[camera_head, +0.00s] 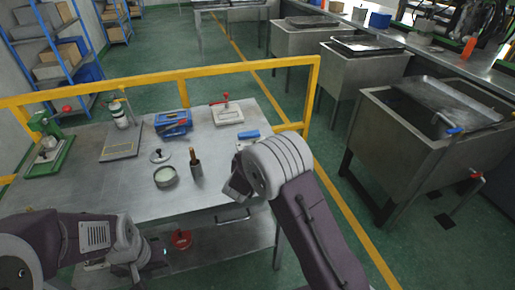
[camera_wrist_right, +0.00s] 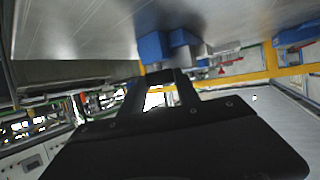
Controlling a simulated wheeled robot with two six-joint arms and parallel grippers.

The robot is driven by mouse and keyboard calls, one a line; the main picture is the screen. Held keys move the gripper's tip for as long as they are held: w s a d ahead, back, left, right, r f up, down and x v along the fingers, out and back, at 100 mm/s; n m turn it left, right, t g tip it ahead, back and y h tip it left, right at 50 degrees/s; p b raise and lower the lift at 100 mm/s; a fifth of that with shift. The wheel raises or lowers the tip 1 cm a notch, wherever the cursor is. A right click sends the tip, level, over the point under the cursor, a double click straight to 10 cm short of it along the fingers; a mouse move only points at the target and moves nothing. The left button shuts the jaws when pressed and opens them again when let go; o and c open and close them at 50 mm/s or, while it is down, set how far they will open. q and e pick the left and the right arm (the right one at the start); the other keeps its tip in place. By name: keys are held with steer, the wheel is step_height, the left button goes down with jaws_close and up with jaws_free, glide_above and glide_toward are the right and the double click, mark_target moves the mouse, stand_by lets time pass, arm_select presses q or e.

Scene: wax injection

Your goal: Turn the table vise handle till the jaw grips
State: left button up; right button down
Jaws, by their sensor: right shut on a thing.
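The table vise (camera_head: 248,134), a small blue and grey body, sits at the right end of the steel bench. In the right wrist view, which is upside down, the blue vise body (camera_wrist_right: 153,47) is just beyond my right gripper (camera_wrist_right: 160,77). That gripper is shut on the vise handle, though the handle itself is mostly hidden by the fingers. In the head view my right wrist covers the fingers and the lower part of the vise. My left gripper (camera_head: 148,256) is low at the bench's front, away from the vise; its finger gap is not clear.
A blue device (camera_head: 173,123), a red-handled clamp (camera_head: 227,112), a round tin (camera_head: 165,177) and a brown-handled tool in a cup (camera_head: 195,168) stand on the bench. A yellow rail (camera_head: 215,67) runs behind. Steel tanks (camera_head: 400,150) stand to the right.

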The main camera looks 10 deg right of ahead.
steer(key=shift+h+p, duration=0.3)
steer(key=c, duration=0.9)
jaws_free()
